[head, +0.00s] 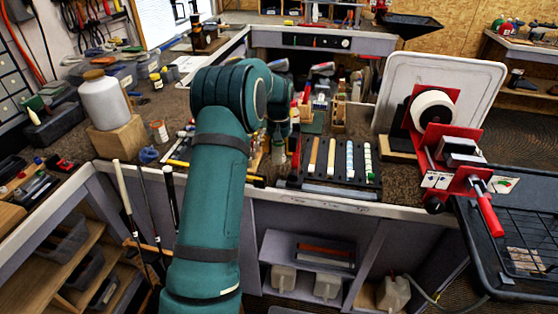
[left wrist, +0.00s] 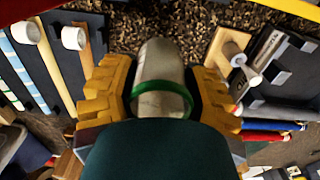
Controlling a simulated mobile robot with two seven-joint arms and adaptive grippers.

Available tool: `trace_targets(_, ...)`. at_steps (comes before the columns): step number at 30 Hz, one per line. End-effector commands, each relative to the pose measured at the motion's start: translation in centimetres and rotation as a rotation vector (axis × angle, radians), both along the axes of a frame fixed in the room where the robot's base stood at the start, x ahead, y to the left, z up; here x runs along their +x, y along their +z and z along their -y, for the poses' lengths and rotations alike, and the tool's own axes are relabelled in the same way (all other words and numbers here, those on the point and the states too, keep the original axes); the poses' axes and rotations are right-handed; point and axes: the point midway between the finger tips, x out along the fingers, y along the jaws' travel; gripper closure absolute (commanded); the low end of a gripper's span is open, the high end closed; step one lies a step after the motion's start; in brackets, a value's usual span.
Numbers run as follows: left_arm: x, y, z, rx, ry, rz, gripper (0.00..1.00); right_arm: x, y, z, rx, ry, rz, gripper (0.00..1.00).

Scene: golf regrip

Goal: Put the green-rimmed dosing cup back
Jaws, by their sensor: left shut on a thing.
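The green-rimmed dosing cup (left wrist: 160,65) is a pale grey, round-sided cup with a green band, seen in the left wrist view. My left gripper (left wrist: 163,88) has its yellow, ridged fingers on both sides of it and is shut on it. The brown speckled worktop lies beyond the cup in that view; whether the cup touches it I cannot tell. In the head view my teal left arm reaches over the bench and hides much of the area around the gripper. My right gripper is not in view.
A black rack (head: 341,168) with several coloured strips lies right of my left arm. A red clamp machine (head: 450,150) stands farther right. A white jar (head: 104,101) stands on a wooden block (head: 117,140) at left. Golf clubs (head: 127,200) lean against the bench front.

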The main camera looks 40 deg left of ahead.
Motion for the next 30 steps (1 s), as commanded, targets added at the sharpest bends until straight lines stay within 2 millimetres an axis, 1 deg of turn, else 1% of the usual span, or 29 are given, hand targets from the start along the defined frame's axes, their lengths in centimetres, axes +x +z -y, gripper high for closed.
trace_targets(6, -0.1, -3.5, 0.0, -0.001, 0.000, -0.003, 0.89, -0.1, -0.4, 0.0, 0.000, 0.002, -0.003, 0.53)
trace_targets(8, -0.1, -4.1, 0.0, 0.000, 0.000, -0.002, 0.89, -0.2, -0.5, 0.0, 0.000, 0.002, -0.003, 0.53)
trace_targets(20, 0.0, -4.6, 0.0, 0.000, 0.000, 0.000, 0.89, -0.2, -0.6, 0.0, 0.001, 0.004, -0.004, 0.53)
trace_targets(21, 0.0, -4.6, 0.0, 0.000, 0.000, 0.000, 0.43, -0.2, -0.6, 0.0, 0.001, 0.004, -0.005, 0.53)
trace_targets(23, 0.0, -4.6, 0.0, 0.000, -0.001, 0.000, 0.22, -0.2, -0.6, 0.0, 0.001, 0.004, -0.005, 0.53)
trace_targets(30, 0.0, -4.5, 0.0, 0.000, 0.000, 0.000, 0.22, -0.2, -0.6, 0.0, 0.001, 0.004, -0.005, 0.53)
